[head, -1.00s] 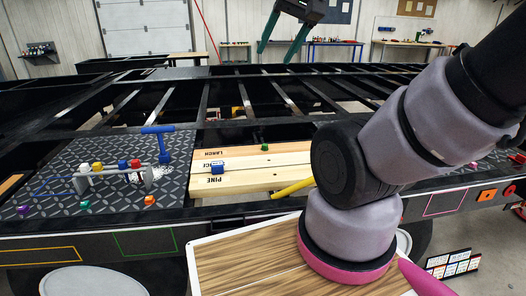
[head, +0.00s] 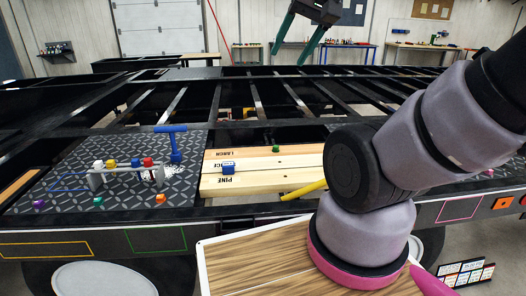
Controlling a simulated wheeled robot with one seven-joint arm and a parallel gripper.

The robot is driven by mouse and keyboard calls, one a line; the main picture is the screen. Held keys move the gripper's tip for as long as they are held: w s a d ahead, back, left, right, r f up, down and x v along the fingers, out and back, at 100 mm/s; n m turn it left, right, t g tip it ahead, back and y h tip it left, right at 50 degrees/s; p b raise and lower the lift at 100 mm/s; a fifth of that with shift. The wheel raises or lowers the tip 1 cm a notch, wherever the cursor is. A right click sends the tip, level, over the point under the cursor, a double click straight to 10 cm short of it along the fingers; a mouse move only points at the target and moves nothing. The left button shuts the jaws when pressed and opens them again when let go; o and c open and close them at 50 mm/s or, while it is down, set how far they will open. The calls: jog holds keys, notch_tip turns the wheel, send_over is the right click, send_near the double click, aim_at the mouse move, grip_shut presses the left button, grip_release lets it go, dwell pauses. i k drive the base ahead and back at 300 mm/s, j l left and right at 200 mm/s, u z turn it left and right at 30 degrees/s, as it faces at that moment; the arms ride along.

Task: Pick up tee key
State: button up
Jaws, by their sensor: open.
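A blue T-shaped tool, which looks like the tee key (head: 174,143), stands upright on the dark patterned plate at the left, with its crossbar on top. It is beside the right end of a grey rack. My gripper (head: 291,58) shows at the top middle, its two dark green fingers pointing down and spread apart. It is open and empty, well above and to the right of the tee key in the picture.
The grey rack (head: 125,176) holds several coloured knobs. Wooden boards (head: 262,182) with a blue block (head: 228,168) and a green block (head: 276,149) lie right of the plate. A yellow bar (head: 304,190) lies near my arm. Open black frame beams stretch behind.

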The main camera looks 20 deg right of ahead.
aim_at(175, 156)
jog(key=k+j, duration=0.1)
jog(key=j, duration=1)
jog(key=i+j+u, duration=0.1)
jog(key=i+j, duration=0.15)
jog(key=j, duration=0.15)
jog(key=i+j, duration=0.3)
jog(key=j, duration=0.15)
jog(key=u, duration=0.05)
